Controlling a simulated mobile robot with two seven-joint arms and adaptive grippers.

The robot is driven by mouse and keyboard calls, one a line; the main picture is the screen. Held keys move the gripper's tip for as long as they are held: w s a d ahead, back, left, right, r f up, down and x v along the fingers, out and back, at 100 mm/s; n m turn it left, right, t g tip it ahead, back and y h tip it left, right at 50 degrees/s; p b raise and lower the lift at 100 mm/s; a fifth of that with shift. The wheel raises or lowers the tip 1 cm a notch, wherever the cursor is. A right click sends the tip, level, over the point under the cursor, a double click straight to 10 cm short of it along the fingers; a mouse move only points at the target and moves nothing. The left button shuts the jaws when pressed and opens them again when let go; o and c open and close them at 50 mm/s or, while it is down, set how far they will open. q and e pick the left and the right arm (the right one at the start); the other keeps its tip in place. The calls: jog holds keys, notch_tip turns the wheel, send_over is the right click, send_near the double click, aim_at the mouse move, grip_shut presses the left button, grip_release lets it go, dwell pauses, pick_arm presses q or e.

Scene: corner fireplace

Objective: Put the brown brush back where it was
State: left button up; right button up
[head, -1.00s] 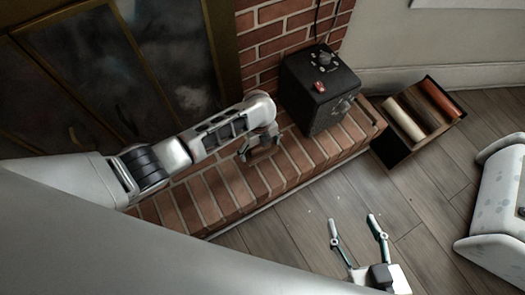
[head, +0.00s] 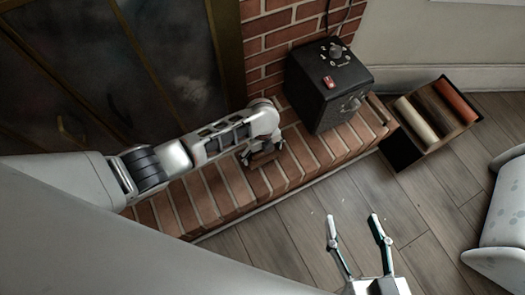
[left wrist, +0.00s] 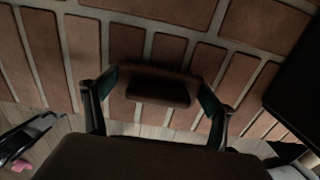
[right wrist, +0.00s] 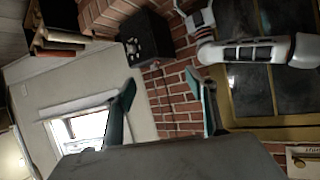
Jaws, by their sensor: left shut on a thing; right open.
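My left gripper (head: 262,158) is low over the brick hearth, left of the black box. It is shut on a small dark brown thing, likely the brown brush (left wrist: 157,90), which lies across between its two fingers in the left wrist view. The brush's full shape is unclear there, and the gripper mostly hides it in the head view. I cannot tell whether the brush touches the bricks. My right gripper (head: 354,226) is open and empty above the wooden floor; its spread fingers also show in the right wrist view (right wrist: 165,100).
The brick hearth (head: 222,188) runs along the wall. A black box (head: 325,95) with a knob and a small red thing (head: 329,82) stands on it. A wooden crate (head: 405,152) with a cream roll (head: 418,119) and a reddish one (head: 455,101) is to its right. Floor is free in front.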

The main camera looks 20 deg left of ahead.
pick_arm(q)
jog(key=o, duration=1.1)
jog(key=shift+f, duration=0.1)
pick_arm(e)
jog(key=shift+s+f, duration=0.15)
pick_arm(q)
jog(key=r, duration=0.1)
jog(key=r+p, duration=0.1)
jog(key=shift+w+r, duration=0.25)
jog(key=shift+r, duration=0.05)
notch_tip(320, 180, up, 9)
jog(key=p, duration=0.4)
jog(key=shift+s+r+p, duration=0.1)
jog(key=shift+r+p, duration=0.05)
jog(key=shift+p, duration=0.25)
jog(key=shift+s+r, duration=0.1)
jog(key=shift+r, duration=0.15)
jog(key=shift+s, duration=0.15)
pick_arm(e)
jog(key=s+d+f+n+g+h, duration=0.1)
jog(key=s+d+f, duration=0.1)
jog(key=d, duration=0.3)
jog(key=shift+f+n+h, duration=0.3)
jog(key=shift+f+n, duration=0.1)
jog(key=shift+f, duration=0.3)
jog(key=shift+s, duration=0.1)
